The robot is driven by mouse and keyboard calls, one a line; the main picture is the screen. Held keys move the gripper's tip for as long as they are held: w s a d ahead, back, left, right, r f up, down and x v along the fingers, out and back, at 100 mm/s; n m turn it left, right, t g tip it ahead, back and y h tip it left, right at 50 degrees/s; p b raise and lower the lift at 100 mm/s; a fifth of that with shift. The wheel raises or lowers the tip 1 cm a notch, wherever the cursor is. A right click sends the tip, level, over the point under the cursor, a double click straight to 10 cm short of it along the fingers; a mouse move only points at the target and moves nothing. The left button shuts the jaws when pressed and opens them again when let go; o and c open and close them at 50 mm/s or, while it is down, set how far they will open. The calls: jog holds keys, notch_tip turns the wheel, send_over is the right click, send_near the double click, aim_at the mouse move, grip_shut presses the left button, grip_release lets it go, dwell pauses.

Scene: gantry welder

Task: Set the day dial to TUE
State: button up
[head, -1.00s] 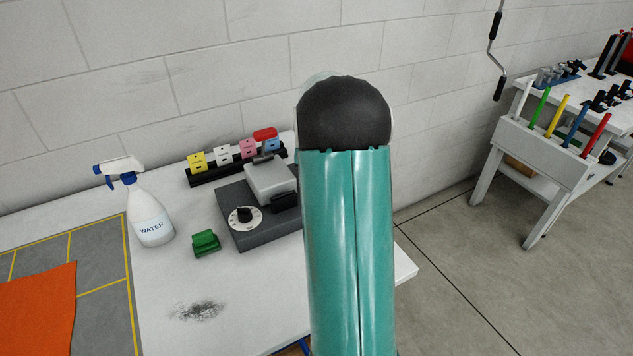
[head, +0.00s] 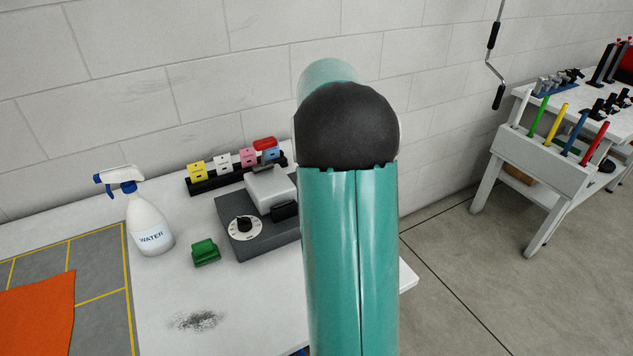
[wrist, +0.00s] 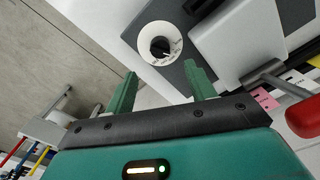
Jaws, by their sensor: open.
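The day dial (head: 244,227) is a white disc with a black knob on the dark grey base of a machine (head: 262,240). In the wrist view the dial (wrist: 160,46) lies ahead of my gripper, a little above the gap between its fingertips. The marks around the knob are too small to read, so its setting cannot be told. My gripper (wrist: 159,82) shows two green fingers, spread apart with nothing between them. They stand apart from the knob in the picture. In the head view my own arm hides the gripper and the machine's right end.
A green block (head: 206,252), a spray bottle (head: 150,226) and a dark smudge (head: 197,320) are on the white table (head: 250,320). Coloured tags (head: 222,161) stand in a black rack behind the machine. A red-ended handle (wrist: 303,117) is close to my gripper's right side.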

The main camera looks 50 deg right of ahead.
notch_tip(320, 180, up, 5)
dwell(0.4)
jog(key=s+a+r+n+t, duration=0.1)
jog(key=s+a+r+n, duration=0.15)
jog(key=a, duration=0.75)
jog(key=s+a+r+n+t, duration=0.15)
jog(key=a+r, duration=0.25)
jog(key=a, duration=0.7)
jog(key=s+a+f+n+t, duration=0.1)
jog(key=s+a+f+n, duration=0.1)
jog(key=s+a, duration=0.4)
jog(key=s+a+f+n+t, duration=0.2)
jog(key=s+a, duration=0.4)
jog(key=a, duration=0.4)
jog(key=shift+f+n, duration=0.2)
jog(key=shift+n, duration=0.6)
